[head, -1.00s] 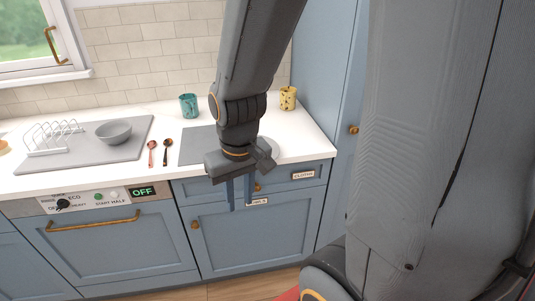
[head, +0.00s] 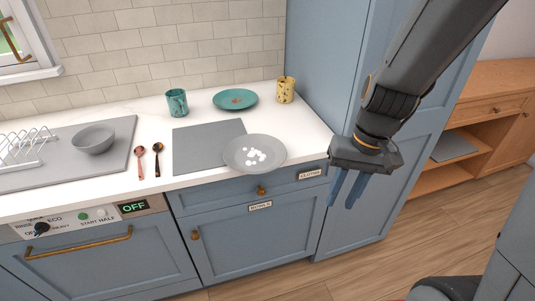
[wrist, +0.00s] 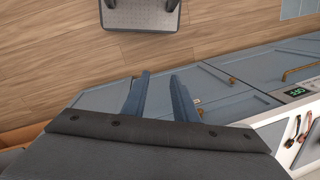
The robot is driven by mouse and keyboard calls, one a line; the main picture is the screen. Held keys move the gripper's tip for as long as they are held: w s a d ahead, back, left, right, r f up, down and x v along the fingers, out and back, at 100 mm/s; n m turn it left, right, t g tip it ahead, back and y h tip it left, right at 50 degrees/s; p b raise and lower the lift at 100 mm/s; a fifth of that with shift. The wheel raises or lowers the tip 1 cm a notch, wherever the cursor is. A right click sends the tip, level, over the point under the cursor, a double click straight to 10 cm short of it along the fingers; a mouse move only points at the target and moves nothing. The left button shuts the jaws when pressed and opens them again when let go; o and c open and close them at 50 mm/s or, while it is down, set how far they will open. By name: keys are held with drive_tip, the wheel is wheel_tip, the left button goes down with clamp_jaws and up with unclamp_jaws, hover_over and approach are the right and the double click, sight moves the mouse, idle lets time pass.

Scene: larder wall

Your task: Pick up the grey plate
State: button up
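The grey plate (head: 233,153) lies on the white counter near its front edge, with several small white pieces on its middle. It partly overlaps the right end of a flat grey mat (head: 204,139). My gripper (head: 346,190) hangs to the right of the plate, in front of the tall blue cabinet, apart from the plate. Its two blue fingers point down with a gap between them and nothing in it. In the wrist view the fingers (wrist: 160,97) also stand apart, over the floor and cabinet fronts; the plate does not show there.
A teal plate (head: 235,99), a teal cup (head: 177,103) and a yellow cup (head: 285,90) stand behind. Two spoons (head: 149,160), a grey bowl (head: 93,139) and a rack (head: 22,150) are left. The tall blue cabinet (head: 335,70) bounds the counter's right end.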

drive_tip(key=w+a+f+m+g+y, duration=0.1)
drive_tip(key=w+a+f+m+y, duration=0.1)
drive_tip(key=w+a+y, duration=0.15)
drive_tip(key=m+t+y+b, duration=0.1)
drive_tip(key=m+t+y, duration=0.1)
drive_tip(key=t+y, duration=0.35)
approach(282, 161)
drive_tip(key=w+a+f+g+y, duration=0.1)
drive_tip(key=w+f, duration=0.1)
drive_tip(key=shift+g+y, duration=0.25)
drive_tip(key=shift+y, duration=0.05)
drive_tip(key=p+x, duration=0.1)
drive_tip(key=x, duration=0.1)
drive_tip(key=p+x, duration=0.1)
drive_tip(key=x, duration=0.3)
drive_tip(key=shift+s+a+r+p, duration=0.15)
drive_tip(key=shift+s+r+p, duration=0.05)
drive_tip(key=shift+s+p, duration=0.2)
drive_tip(key=shift+w+a+f, duration=0.1)
drive_tip(key=shift+a+f, duration=0.2)
drive_tip(key=shift+a, duration=0.05)
clamp_jaws()
